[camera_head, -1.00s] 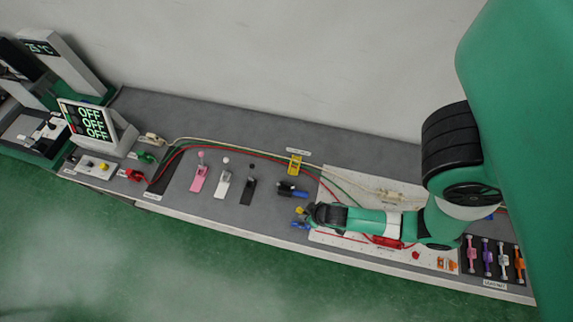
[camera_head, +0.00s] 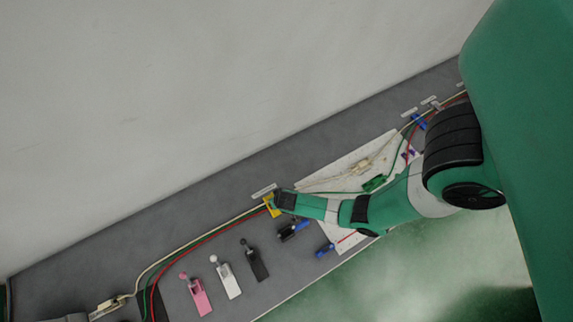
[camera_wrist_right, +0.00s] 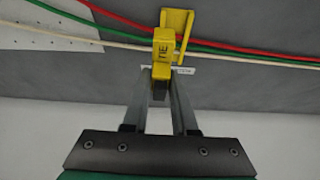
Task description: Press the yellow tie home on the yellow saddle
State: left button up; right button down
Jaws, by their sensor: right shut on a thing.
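My right gripper (camera_wrist_right: 160,82) is shut on the yellow tie (camera_wrist_right: 163,43), which is marked TIE. In the right wrist view the tie is directly in front of the yellow saddle (camera_wrist_right: 180,20) and overlaps it; I cannot tell whether it is seated. The red, green and white cables run across behind the tie at the saddle. In the head view my right gripper (camera_head: 274,202) is at the yellow saddle (camera_head: 271,210), and the arm's end partly hides the saddle and tie.
Pink (camera_head: 197,295), white (camera_head: 227,277) and black (camera_head: 254,260) levers stand left of the arm. A black-and-blue fixture (camera_head: 293,230) lies close to the gripper. A white perforated board (camera_head: 350,165) is to the right. A plain wall rises behind the bench.

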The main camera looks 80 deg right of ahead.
jog(key=shift+w+r, duration=0.3)
jog(key=shift+w, duration=0.35)
jog(key=shift+w+r, duration=0.3)
jog(key=shift+w, duration=0.3)
jog(key=shift+f+b, duration=1.45)
jog(key=shift+f, duration=0.05)
jog(key=shift+f, duration=0.15)
jog(key=shift+f+b, duration=0.6)
jog(key=shift+b, duration=0.1)
jog(key=shift+f+b, duration=0.75)
